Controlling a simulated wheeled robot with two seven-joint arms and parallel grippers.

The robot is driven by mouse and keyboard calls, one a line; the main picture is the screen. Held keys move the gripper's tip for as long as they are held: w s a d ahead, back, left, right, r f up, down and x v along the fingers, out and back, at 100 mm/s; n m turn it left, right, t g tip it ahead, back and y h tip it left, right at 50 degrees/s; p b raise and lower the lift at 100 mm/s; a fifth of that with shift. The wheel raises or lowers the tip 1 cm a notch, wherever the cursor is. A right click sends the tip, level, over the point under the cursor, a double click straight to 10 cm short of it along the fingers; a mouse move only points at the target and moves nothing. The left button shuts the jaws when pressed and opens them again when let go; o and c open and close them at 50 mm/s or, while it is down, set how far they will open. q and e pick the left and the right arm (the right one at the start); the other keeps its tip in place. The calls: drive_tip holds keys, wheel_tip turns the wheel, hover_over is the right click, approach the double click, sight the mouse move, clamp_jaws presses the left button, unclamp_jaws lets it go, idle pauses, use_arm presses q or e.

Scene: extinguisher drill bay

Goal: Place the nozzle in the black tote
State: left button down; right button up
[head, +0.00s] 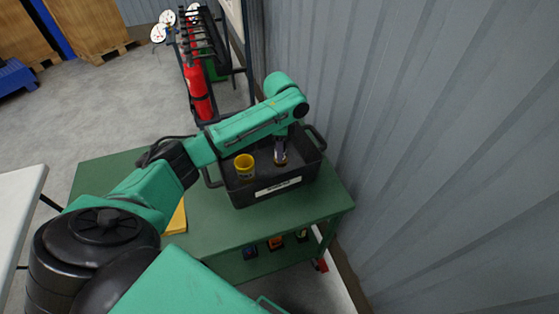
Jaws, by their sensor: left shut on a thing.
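The black tote (265,193) stands on the green table by the wall, with a pale label on its front. My left gripper (281,153) points down into the tote, in its right half. It is shut on a small dark thing, which looks like the nozzle (281,160); the jaws hide much of it. I cannot tell whether it touches the tote floor. My right gripper is out of view.
A yellow, open-topped round thing (245,167) is in the left half of the tote. The green table (222,236) has free room in front of the tote. A corrugated grey wall (430,140) is close on the right. Red extinguishers (198,90) stand on a rack behind.

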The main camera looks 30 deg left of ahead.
use_arm(q)
wheel_tip(320, 180, down, 6)
drive_tip(key=shift+r, duration=0.15)
drive_tip(key=shift+c, duration=2.2)
unclamp_jaws()
wheel_tip(320, 180, up, 12)
drive_tip(key=shift+d+r, duration=0.1)
